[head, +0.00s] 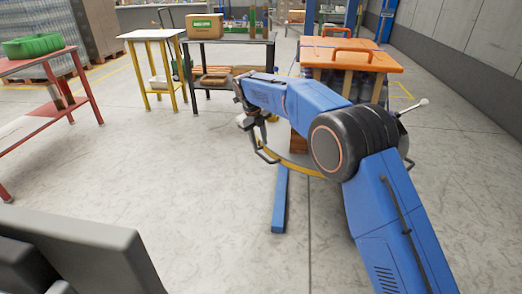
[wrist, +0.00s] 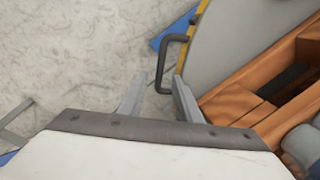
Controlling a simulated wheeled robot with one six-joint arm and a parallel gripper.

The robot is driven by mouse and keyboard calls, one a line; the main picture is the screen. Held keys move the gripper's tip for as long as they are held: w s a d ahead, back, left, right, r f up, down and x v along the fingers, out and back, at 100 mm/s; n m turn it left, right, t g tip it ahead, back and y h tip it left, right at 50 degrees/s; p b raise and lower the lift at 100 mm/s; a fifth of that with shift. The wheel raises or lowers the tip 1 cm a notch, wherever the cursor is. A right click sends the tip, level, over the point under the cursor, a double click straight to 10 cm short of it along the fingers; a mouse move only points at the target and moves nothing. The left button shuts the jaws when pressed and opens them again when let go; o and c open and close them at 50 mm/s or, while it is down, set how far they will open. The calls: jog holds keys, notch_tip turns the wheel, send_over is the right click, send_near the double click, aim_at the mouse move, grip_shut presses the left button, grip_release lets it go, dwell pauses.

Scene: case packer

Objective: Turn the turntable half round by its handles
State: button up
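The turntable is a grey disc with a yellow rim (head: 300,168), largely hidden behind my arm in the head view. Its disc (wrist: 237,45) fills the upper right of the wrist view. A dark bent handle (wrist: 162,62) sticks out from the rim, and it also shows in the head view (head: 264,153). My gripper (wrist: 160,80) is open, its two fingers apart. The handle's near end appears between the fingertips; I cannot tell whether they touch or how deep it sits. In the head view my gripper (head: 254,134) is just above this handle.
A wooden pallet (wrist: 240,100) stands on the turntable, under a load with an orange top (head: 350,58). A blue floor beam (head: 280,200) lies below. Red (head: 75,75) and yellow (head: 152,34) tables stand left; floor between is clear.

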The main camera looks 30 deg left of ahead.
notch_tip(320, 180, up, 11)
jog(key=s+a, duration=0.1)
jog(key=s, duration=0.1)
jog(key=shift+f, duration=0.15)
dwell(0.4)
